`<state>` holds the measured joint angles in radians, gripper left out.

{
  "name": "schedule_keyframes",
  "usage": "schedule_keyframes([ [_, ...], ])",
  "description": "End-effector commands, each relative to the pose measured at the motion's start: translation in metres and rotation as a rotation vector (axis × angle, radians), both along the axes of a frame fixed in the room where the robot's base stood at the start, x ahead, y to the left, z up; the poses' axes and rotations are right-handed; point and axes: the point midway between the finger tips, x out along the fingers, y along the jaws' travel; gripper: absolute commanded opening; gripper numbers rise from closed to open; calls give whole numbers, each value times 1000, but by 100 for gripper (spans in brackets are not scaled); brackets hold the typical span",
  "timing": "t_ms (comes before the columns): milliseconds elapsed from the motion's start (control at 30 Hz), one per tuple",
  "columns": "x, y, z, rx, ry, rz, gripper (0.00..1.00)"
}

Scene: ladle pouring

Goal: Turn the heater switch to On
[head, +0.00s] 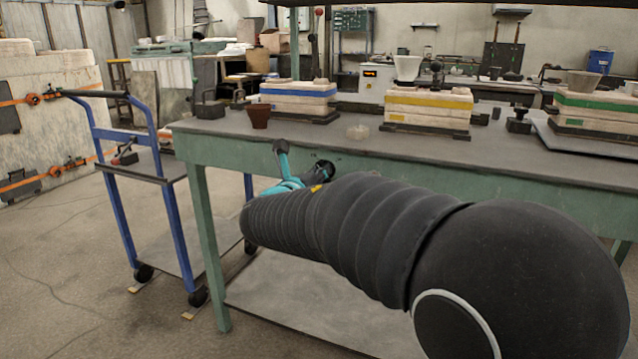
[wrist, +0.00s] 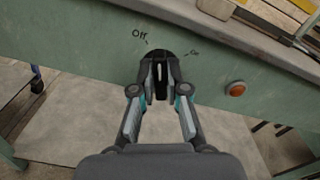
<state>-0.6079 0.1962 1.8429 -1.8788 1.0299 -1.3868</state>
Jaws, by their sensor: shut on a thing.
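In the wrist view the heater switch (wrist: 161,54) is a dark round knob on the green front of the bench, with a pale mark on its grip. "Off" is printed at its upper left and "On" at its right. My gripper (wrist: 159,76) is shut on the switch's grip, one finger on each side. The fingers hide part of the knob, and I cannot tell exactly which label it points to. In the head view my gripper (head: 300,172) is at the bench's front edge, partly hidden by my dark sleeved arm.
An orange round lamp (wrist: 237,89) is on the panel right of the switch. On the bench (head: 185,138) stand a brown cup (head: 258,116), a small clear container (head: 358,132) and block stacks with blue, yellow and green bands. A blue cart (head: 168,195) stands at left.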

Motion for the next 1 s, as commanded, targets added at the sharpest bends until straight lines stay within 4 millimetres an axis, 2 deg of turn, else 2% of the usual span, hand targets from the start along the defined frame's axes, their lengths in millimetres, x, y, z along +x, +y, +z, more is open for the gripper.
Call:
schedule_keyframes([
  [33, 0, 0, -4, 44, -18, 1, 0],
  [1000, -2, -5, 1, 881, -321, 0, 0],
])
